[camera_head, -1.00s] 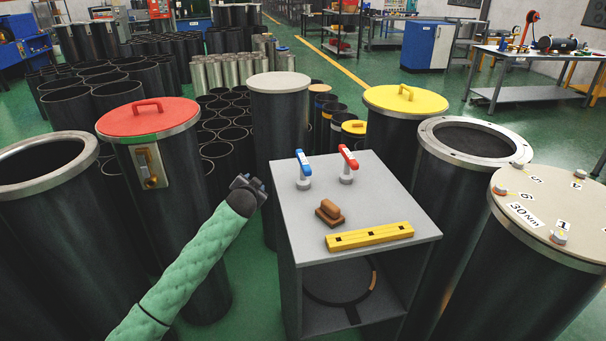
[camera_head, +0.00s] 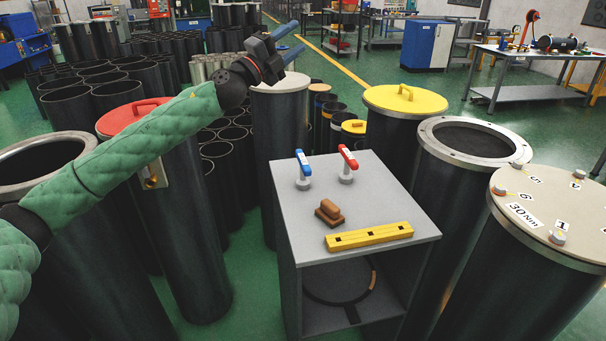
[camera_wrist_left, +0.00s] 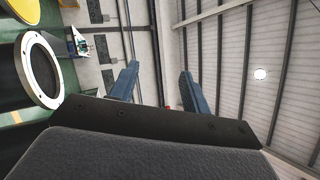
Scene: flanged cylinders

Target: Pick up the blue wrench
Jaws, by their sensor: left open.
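The blue wrench (camera_head: 302,164) stands upright on a light round base on the grey cabinet top (camera_head: 270,180), at its back left. A red wrench (camera_head: 348,158) stands just right of it on a similar base. My left gripper (camera_head: 290,41) is raised above and behind the wrenches in the head view, apart from both, in front of the grey-lidded cylinder. Its two blue fingers are spread with nothing between them, and they also show in the left wrist view (camera_wrist_left: 158,85). The wrist view shows no wrench. My right gripper is not in view.
A brown block (camera_head: 329,212) and a yellow bar (camera_head: 369,236) lie on the cabinet top. Tall dark cylinders flank the cabinet, one with a yellow lid (camera_head: 405,100), one open-flanged (camera_head: 474,140), one with a numbered lid (camera_head: 550,212). A red-lidded cylinder (camera_head: 120,118) is partly behind my arm.

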